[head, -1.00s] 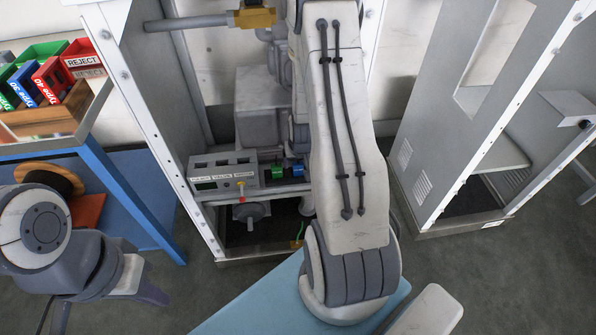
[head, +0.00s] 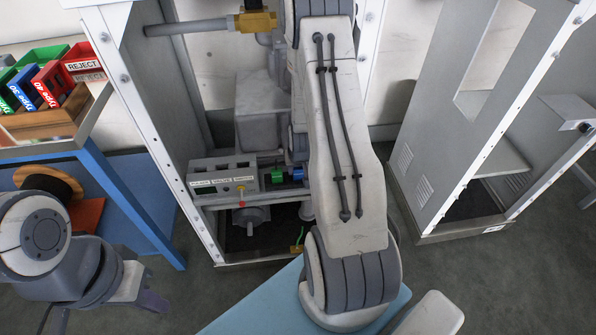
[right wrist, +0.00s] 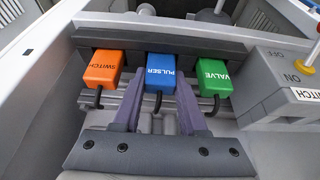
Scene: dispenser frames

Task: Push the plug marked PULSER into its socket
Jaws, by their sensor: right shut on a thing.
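The blue plug marked PULSER (right wrist: 161,72) sits against a dark rail (right wrist: 180,40) in the right wrist view, between the orange SWITCH plug (right wrist: 103,69) and the green VALVE plug (right wrist: 213,78). My right gripper (right wrist: 159,103) is shut on the PULSER plug, one finger on each side; a black cable leaves its near end. How deep the plug sits in its socket cannot be told. In the head view the blue plug (head: 297,174) and green plug (head: 278,177) show beside my right arm, which hides the right gripper. My left gripper (head: 152,301) is at lower left, away from the plugs.
A grey control box (head: 222,178) with a switch stands left of the plugs, inside the cabinet frame (head: 145,115). A blue table (head: 135,210) with red and green bins (head: 50,80) is at the left. Another grey cabinet (head: 455,110) stands at the right.

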